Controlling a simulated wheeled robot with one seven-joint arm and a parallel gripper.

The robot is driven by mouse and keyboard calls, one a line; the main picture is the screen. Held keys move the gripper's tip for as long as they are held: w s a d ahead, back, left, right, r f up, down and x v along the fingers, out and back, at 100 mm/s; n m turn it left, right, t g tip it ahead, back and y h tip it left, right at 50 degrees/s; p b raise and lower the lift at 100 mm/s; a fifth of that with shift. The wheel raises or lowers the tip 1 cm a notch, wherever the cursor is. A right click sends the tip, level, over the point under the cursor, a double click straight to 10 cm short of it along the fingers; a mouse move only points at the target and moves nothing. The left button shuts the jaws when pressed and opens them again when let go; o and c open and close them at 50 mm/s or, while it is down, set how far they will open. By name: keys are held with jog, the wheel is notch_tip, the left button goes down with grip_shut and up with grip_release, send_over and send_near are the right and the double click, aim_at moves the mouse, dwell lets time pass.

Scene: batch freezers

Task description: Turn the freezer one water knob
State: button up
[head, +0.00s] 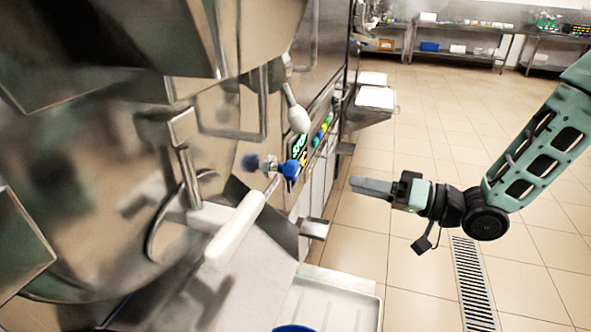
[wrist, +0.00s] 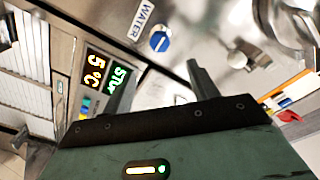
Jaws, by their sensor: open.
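The blue water knob (wrist: 159,41) is in the wrist view on the steel front, beside a white WATER label (wrist: 143,18). It has a white mark across its face. In the head view the blue knob (head: 291,169) sticks out from the machine's front, with a blurred blue reflection behind it. My gripper (head: 353,184) is to the right of the knob in the head view, with a clear gap between them. In the wrist view the two fingers of my gripper (wrist: 160,80) are spread with nothing between them, and the knob shows beyond them.
A white-handled lever (head: 236,231) and a white ball handle (head: 298,118) stand out from the freezer. A lit display (wrist: 97,80) is left of the knob in the wrist view. A white tray (head: 325,305) lies below. Tiled floor is free around my arm.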

aim_at(297, 172)
jog(key=x, duration=1.5)
jog(key=shift+s, duration=0.15)
jog(key=c, duration=1)
